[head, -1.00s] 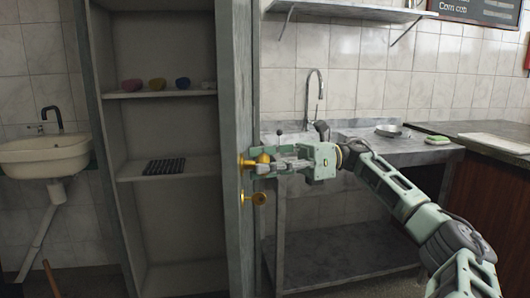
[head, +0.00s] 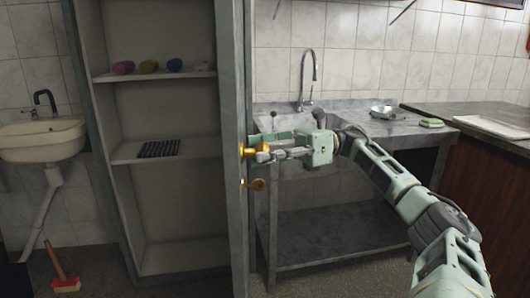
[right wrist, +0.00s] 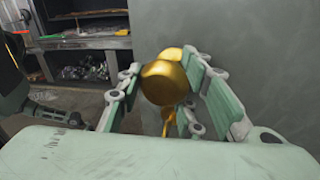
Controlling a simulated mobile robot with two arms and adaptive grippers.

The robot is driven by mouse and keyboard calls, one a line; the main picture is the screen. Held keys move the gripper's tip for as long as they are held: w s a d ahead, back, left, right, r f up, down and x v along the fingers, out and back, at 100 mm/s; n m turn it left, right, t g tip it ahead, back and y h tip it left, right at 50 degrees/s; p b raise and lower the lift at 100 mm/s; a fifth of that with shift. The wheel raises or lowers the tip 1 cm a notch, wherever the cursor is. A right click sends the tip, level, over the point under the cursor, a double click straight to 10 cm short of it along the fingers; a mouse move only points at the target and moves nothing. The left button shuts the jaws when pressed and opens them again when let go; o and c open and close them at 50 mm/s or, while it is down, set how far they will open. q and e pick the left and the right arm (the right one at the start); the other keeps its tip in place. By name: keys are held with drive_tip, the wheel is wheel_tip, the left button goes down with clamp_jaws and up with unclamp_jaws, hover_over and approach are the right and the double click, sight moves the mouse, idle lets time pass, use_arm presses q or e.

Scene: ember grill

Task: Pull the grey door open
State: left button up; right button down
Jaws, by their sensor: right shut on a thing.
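The grey door (head: 237,220) stands open and shows nearly edge-on in the head view, at the right side of the shelf cabinet (head: 95,180). Its grey face (right wrist: 250,60) fills the right of the right wrist view. A round brass knob (right wrist: 165,82) sticks out from the door, with a brass key (head: 257,185) below it. My right gripper (head: 262,153) is shut around the knob, one finger on each side in the right wrist view (right wrist: 168,75).
The cabinet shelves hold small coloured items (head: 150,66) and a black ridged mat (head: 159,148). A metal sink table (head: 345,205) stands right of the door, close to my arm. A white basin (head: 42,138) and a red brush (head: 65,283) are at left.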

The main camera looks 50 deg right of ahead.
drive_tip(key=shift+a+f, duration=0.1)
drive_tip(key=shift+f, duration=0.2)
drive_tip(key=c, duration=1.5)
unclamp_jaws()
drive_tip(key=shift+c, duration=0.2)
drive_tip(key=o, duration=0.3)
drive_tip(key=shift+r, duration=0.1)
drive_tip(key=shift+s+d+r, duration=0.1)
drive_tip(key=shift+s+d, duration=0.1)
drive_tip(key=shift+d, duration=0.35)
drive_tip(key=v, duration=1.1)
